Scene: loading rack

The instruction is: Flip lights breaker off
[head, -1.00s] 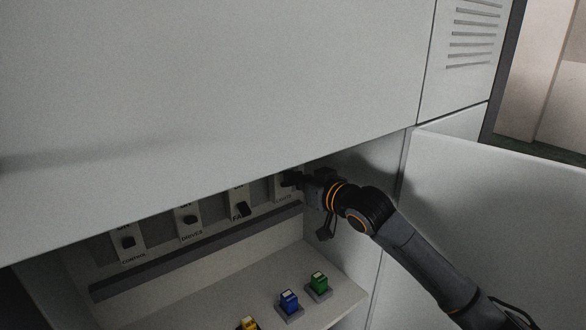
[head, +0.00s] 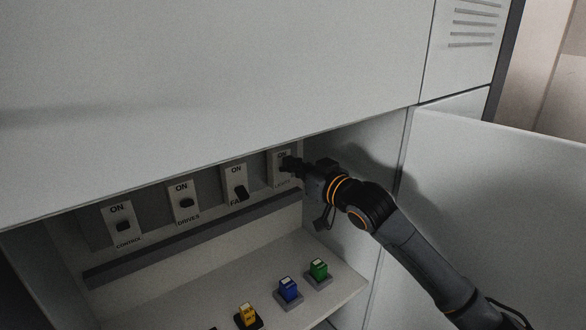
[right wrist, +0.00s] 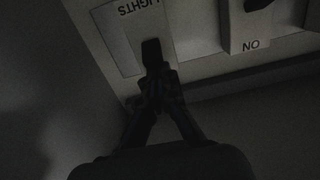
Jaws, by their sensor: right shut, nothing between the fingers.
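The lights breaker (head: 281,156) is the rightmost breaker of the row in the cabinet. In the right wrist view its panel is upside down, with the LIGHTS label (right wrist: 140,7) at the top and its dark lever (right wrist: 152,53) below. My right gripper (head: 293,163) is in front of this breaker and partly covers it. In the right wrist view the shut, empty fingertips (right wrist: 158,78) are right at the lever, on the side away from the label. I cannot tell whether they touch, nor the lever's exact position. My left gripper is not in view.
Control (head: 121,222), drives (head: 184,202) and fans (head: 236,184) breakers are to the left. The cabinet's overhanging upper panel (head: 220,90) and right side wall bound the space.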

